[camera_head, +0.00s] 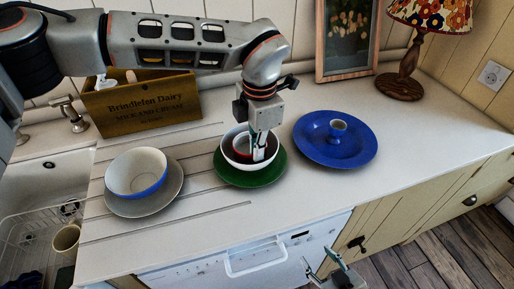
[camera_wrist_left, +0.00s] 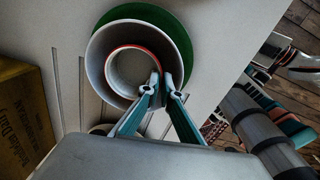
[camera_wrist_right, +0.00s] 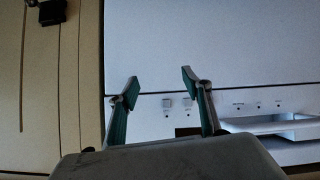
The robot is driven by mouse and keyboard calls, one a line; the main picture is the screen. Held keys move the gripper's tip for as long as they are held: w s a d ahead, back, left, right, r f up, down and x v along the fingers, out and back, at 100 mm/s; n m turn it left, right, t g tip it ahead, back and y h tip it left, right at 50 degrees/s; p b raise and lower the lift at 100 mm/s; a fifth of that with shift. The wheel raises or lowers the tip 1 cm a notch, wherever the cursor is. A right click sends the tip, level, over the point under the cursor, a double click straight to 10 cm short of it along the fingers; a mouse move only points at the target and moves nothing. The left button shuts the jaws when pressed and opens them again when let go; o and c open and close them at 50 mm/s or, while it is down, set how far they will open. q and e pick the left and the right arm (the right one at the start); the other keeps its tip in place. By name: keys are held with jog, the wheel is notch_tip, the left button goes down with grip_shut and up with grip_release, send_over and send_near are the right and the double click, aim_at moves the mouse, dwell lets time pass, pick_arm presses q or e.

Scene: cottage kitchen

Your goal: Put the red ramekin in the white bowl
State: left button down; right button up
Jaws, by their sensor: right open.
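The red ramekin (camera_head: 241,146), with a pale inside, is within the white bowl (camera_head: 227,159). The bowl sits on a green plate (camera_head: 222,177) on the counter. In the left wrist view the ramekin (camera_wrist_left: 132,48) lies inside the bowl's rim (camera_wrist_left: 93,60). My left gripper (camera_head: 259,154) reaches down into the bowl, its fingers (camera_wrist_left: 162,80) close together on either side of the ramekin's wall. Whether the ramekin touches the bowl's bottom is hidden. My right gripper (camera_wrist_right: 160,80) is open and empty, in front of the white dishwasher and below the counter edge.
A blue-and-white bowl (camera_head: 137,171) on a grey plate (camera_head: 147,205) stands at left. Behind are a wooden crate (camera_head: 145,106), a picture frame and a lamp (camera_head: 400,86). The sink is far left.

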pick_arm(q)
jog(key=shift+f+b, duration=0.3)
jog(key=shift+f, duration=0.05)
jog(key=c, duration=2.6)
grip_release()
jog(key=shift+o, duration=0.2)
jog(key=shift+r+p, duration=0.4)
jog(key=shift+r, duration=0.25)
notch_tip(320, 180, up, 12)
jog(key=b, duration=0.1)
jog(key=shift+s+d+f, duration=0.15)
jog(key=shift+s+f, duration=0.1)
jog(key=shift+s, duration=0.05)
